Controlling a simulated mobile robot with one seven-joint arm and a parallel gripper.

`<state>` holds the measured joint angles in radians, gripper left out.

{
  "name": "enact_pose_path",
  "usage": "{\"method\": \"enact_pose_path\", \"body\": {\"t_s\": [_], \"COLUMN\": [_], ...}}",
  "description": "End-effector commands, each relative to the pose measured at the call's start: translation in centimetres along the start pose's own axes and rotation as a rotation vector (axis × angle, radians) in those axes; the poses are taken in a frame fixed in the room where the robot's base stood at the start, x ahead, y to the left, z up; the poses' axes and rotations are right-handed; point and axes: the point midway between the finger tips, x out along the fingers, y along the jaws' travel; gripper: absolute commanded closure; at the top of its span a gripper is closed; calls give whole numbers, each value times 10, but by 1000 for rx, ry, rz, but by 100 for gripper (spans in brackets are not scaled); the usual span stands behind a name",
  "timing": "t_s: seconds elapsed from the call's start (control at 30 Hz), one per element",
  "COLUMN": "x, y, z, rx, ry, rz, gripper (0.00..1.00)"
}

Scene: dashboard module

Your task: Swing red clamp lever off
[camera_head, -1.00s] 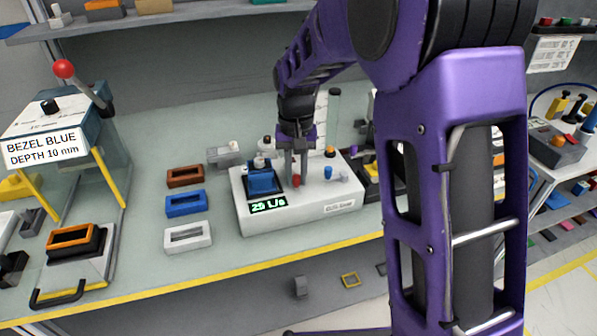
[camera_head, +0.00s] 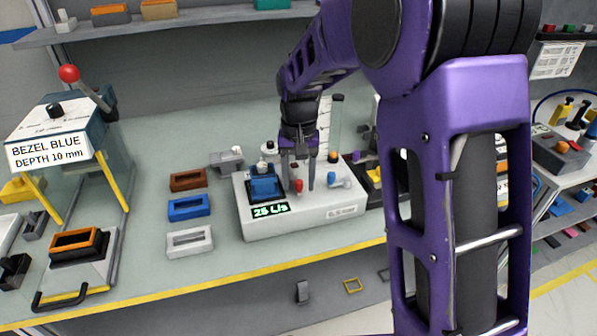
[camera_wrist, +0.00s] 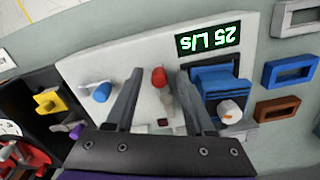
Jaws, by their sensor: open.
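The red-tipped clamp lever (camera_wrist: 158,77) stands on the light grey test fixture (camera_wrist: 95,68), right of the blue part in the wrist view's left middle; it also shows in the head view (camera_head: 299,186). My gripper (camera_head: 299,184) is open, pointing down over the fixture. In the wrist view its fingers (camera_wrist: 160,85) lie on either side of the lever, with gaps on both sides. Whether the fingertips reach down to the lever's height I cannot tell. A blue bezel-like part (camera_head: 265,186) sits in the fixture beside the lever, behind the lit display (camera_head: 270,210) reading 25 L/s.
A blue knob (camera_wrist: 102,92) stands on the fixture at the other side of my fingers. Brown (camera_head: 188,180), blue (camera_head: 188,207) and white (camera_head: 189,242) frames lie left of the fixture. A press (camera_head: 60,130) with a red-ball handle stands at the far left.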

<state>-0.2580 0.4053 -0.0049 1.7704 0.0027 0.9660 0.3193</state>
Motion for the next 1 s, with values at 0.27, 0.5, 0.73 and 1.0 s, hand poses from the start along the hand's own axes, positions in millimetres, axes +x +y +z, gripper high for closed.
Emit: {"method": "enact_pose_path", "body": {"t_s": [0.27,0.5,0.73,1.0], "x": [-38,-98,-147,-173], "y": [0,0,0,0], "z": [-1,-1,0,0], "rx": [0,0,1,0], "ry": [6,5,4,1], "rz": [-2,-1,-1,0], "gripper": [46,46,46,46]}}
